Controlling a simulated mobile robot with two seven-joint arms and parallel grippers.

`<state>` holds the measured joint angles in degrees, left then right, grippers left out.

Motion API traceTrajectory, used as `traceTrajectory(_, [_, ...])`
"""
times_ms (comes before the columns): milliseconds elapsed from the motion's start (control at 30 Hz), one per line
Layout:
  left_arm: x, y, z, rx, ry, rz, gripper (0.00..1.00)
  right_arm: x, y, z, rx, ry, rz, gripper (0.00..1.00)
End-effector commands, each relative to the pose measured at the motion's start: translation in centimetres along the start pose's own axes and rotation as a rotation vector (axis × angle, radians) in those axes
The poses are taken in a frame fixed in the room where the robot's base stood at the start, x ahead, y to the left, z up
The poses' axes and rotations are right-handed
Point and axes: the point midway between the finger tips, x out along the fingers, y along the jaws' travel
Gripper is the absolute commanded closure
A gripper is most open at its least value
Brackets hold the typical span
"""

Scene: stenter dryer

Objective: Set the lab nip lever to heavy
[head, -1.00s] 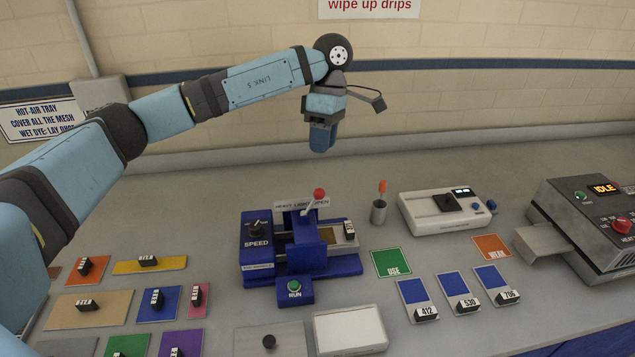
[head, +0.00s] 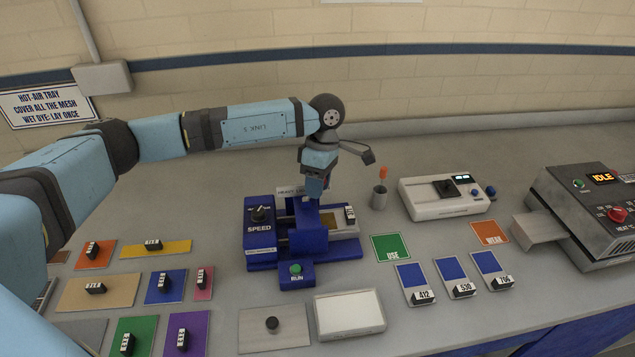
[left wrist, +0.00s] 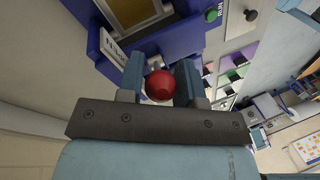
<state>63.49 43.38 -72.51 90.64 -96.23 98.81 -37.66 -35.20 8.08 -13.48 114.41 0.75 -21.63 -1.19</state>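The lab nip machine (head: 263,256) is a blue unit on the bench with a SPEED dial, a green RUN button (head: 296,268) and a white HEAVY/LIGHT/OPEN label (head: 289,189), partly covered by my gripper. My left gripper (head: 313,194) points down at the top of the machine, hiding the lever in the head view. In the left wrist view the lever's red ball knob (left wrist: 160,86) lies between the two blue fingers (left wrist: 159,78). The fingers are apart around it; I cannot tell whether they touch it. The lever's setting is not readable now. My right gripper is not in view.
A grey cup (head: 379,198) with an orange-tipped tool stands right of the machine, beside a white instrument (head: 420,205). Colored swatches with black tags lie at the left. A white pad (head: 349,314) lies in front. A grey dryer (head: 590,215) stands at the far right.

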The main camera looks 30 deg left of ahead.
Motion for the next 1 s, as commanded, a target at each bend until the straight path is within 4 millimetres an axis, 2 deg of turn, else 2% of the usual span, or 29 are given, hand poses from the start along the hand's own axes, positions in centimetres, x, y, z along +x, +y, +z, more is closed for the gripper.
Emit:
traceTrajectory(267, [0.2, 0.0, 0.0, 0.000, 0.001, 0.000, 0.67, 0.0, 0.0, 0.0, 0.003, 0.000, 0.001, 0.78])
traceTrajectory(300, [0.2, 0.0, 0.0, 0.000, 0.001, 0.000, 0.72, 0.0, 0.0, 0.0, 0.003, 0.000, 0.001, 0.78])
traceTrajectory(433, [0.2, 0.0, 0.0, 0.000, 0.001, 0.000, 1.00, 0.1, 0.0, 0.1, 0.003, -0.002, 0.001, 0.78])
traceTrajectory(767, [0.3, -0.1, -0.1, 0.007, -0.022, 0.013, 1.00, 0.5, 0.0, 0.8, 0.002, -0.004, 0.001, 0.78])
traceTrajectory(1000, [0.6, -0.3, -0.8, 0.034, -0.123, 0.075, 1.00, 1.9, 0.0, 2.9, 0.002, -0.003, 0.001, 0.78])
